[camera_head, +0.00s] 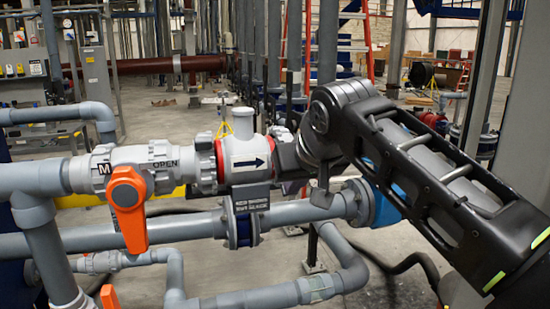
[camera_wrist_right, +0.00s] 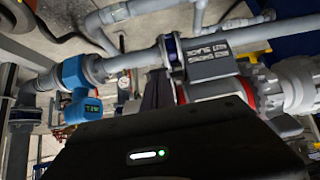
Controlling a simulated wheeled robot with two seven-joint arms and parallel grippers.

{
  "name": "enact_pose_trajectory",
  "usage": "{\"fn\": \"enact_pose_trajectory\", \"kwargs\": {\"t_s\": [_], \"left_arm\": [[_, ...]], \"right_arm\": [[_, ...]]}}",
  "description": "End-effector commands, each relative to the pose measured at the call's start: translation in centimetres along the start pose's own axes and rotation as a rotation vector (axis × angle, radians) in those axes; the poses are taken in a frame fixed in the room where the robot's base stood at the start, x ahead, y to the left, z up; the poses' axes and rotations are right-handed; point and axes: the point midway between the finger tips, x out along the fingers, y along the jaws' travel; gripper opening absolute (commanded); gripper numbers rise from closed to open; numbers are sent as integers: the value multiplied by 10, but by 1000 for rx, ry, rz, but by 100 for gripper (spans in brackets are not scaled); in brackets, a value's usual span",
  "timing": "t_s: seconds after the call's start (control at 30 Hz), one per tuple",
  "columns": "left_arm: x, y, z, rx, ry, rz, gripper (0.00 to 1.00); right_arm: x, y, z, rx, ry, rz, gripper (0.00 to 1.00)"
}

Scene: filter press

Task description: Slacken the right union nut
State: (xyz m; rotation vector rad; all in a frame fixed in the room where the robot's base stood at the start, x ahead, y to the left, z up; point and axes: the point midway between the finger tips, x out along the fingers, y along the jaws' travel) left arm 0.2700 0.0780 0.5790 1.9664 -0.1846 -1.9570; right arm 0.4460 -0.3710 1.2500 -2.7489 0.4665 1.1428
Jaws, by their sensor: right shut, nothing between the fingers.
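The grey valve body (camera_head: 243,140) with a dark flow arrow stands in the pipe run, with a red ring at each end. The right union nut (camera_head: 281,136) is at its right end, mostly hidden behind my right gripper. My right gripper (camera_head: 284,163) is at that nut, with its fingers shut and nothing between them. In the right wrist view, the dark fingers (camera_wrist_right: 156,90) point at the valve's end; whether they touch the nut I cannot tell. The left union nut (camera_head: 207,163) is at the valve's other end. My left gripper is not in view.
An orange-handled ball valve (camera_head: 127,195) stands to the left. A flanged lower pipe (camera_head: 180,227) runs below the valve body. A blue instrument (camera_head: 388,205) sits under my right arm and also shows in the right wrist view (camera_wrist_right: 76,72).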

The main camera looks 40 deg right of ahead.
Motion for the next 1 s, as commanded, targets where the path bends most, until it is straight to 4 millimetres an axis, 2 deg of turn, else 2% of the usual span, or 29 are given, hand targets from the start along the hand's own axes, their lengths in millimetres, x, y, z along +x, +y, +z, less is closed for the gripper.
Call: {"fn": "enact_pose_trajectory", "kwargs": {"t_s": [0.33,0.53,0.83,1.0], "left_arm": [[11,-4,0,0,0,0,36],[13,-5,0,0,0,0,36],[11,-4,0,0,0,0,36],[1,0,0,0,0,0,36]], "right_arm": [[22,2,6,0,-4,0,0],[28,3,8,0,-12,1,0],[26,5,9,3,-17,4,0],[7,5,3,3,-15,4,0]]}}
